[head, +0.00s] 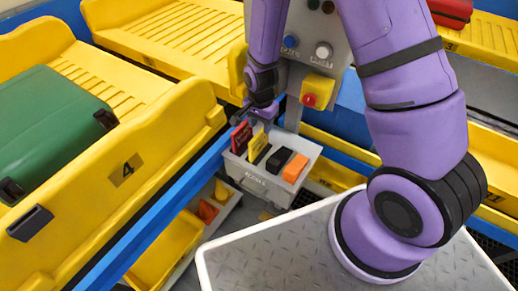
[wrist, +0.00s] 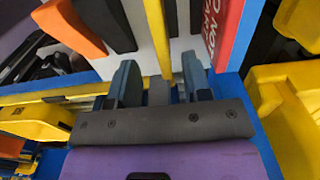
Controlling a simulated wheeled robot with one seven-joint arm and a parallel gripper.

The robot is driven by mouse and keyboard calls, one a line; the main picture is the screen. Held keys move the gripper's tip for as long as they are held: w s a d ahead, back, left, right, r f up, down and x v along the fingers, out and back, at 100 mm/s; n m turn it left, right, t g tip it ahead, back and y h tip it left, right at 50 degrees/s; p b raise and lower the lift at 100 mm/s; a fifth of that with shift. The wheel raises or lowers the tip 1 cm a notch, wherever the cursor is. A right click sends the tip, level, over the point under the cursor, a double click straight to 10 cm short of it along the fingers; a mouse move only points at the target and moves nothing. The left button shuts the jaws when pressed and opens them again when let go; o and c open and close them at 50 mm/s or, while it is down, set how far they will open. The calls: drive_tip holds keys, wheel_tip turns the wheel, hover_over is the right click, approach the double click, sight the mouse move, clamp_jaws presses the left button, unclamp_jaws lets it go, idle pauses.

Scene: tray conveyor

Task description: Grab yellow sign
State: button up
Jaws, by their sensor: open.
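The yellow sign (head: 258,146) stands upright in a grey bin (head: 252,178), just right of a red sign (head: 241,137). In the wrist view the yellow sign (wrist: 156,38) shows edge-on as a narrow strip. My gripper (wrist: 161,76) is open, with one finger on each side of that strip and visible gaps between. The red sign (wrist: 224,32), with white lettering, is right of the fingers. In the head view my gripper (head: 264,113) is just above the signs, and its fingers are partly hidden by my arm.
Black and orange blocks (head: 295,168) share the bin. A control panel (head: 315,60) with a red button on a yellow box (head: 317,91) stands close behind. Yellow trays run along the left, one carrying a green suitcase (head: 50,130). A lower bin (head: 207,211) holds orange and yellow items.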

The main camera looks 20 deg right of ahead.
sight(259, 133)
drive_tip(key=shift+s+a+f, duration=0.1)
drive_tip(key=shift+a+f, duration=0.1)
drive_tip(key=shift+f, duration=1.2)
drive_tip(key=shift+a+f, duration=0.15)
drive_tip(key=shift+f, duration=1.2)
clamp_jaws()
